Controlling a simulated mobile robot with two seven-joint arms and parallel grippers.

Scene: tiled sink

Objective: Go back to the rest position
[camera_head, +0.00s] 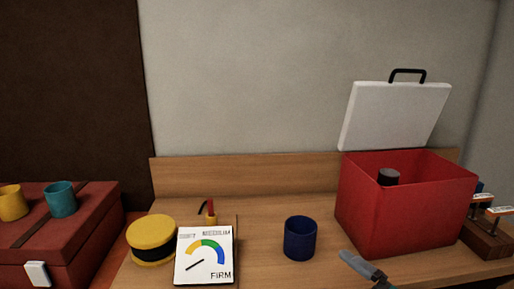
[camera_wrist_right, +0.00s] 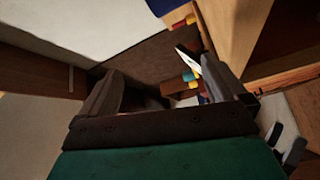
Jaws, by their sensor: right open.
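My right gripper (camera_wrist_right: 165,88) shows in the right wrist view with its two dark fingers spread apart and nothing between them. A grey piece (camera_head: 365,268) at the bottom edge of the head view, right of the blue cup, looks like part of my right arm or gripper, but I cannot be sure. My left gripper is not in view. The blue cup (camera_head: 300,240) stands upright on the wooden counter. The red box (camera_head: 405,208) stands to its right with its white lid (camera_head: 395,115) raised. A dark round object (camera_head: 388,177) shows inside the box.
A dial card marked FIRM (camera_head: 204,256) and a round yellow-and-black item (camera_head: 151,240) are at the left of the counter (camera_head: 262,215). A red case (camera_head: 60,238) bears a yellow cup (camera_head: 12,203) and a teal cup (camera_head: 60,199). A wooden rack (camera_head: 488,238) stands far right.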

